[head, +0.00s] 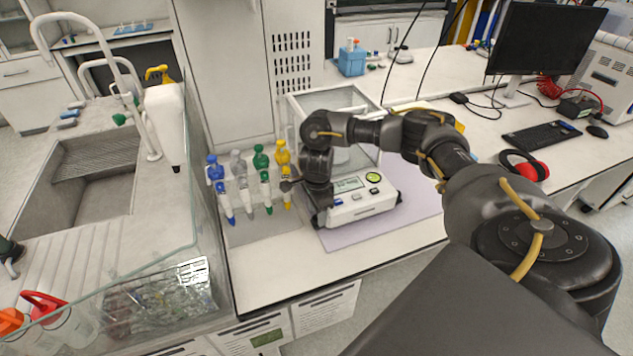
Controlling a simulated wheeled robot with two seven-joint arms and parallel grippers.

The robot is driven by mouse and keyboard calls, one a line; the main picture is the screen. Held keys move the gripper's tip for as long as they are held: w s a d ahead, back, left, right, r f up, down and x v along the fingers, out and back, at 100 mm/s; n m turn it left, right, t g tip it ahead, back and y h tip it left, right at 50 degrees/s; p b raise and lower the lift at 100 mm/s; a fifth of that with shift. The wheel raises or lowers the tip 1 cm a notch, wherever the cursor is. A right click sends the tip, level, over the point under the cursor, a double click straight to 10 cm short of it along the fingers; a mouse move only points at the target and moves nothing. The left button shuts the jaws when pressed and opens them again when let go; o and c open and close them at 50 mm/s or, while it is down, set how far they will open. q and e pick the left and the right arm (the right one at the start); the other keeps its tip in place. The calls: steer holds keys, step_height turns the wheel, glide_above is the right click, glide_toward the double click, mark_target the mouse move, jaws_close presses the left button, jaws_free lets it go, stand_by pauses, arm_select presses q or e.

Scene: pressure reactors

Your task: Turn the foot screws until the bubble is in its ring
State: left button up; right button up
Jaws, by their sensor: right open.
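The white balance (360,208) with a clear glass draft shield (330,97) stands on a lilac mat (420,205). Its round green bubble level (373,177) shows on the front panel, right of the lit display (348,184). The bubble is too small to place against its ring. A dark foot screw (399,198) shows at the front right corner. My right gripper (316,216) is open and points down at the front left corner, covering the foot there; contact cannot be told. Part of my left gripper (11,262) shows at the left edge, its jaws unclear.
Several wash bottles with blue, white, green and yellow tops (260,158) stand close left of the balance. A glass screen (200,235) separates the bench from the sink (95,170). A keyboard (541,136) and red ear defenders (530,167) lie at right.

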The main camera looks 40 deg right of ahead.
steer(key=shift+s+f, duration=0.1)
steer(key=shift+f, duration=0.55)
steer(key=c, duration=1)
steer(key=shift+o, duration=0.2)
steer(key=shift+m, duration=1.5)
steer(key=o, duration=1)
steer(key=shift+c, duration=0.2)
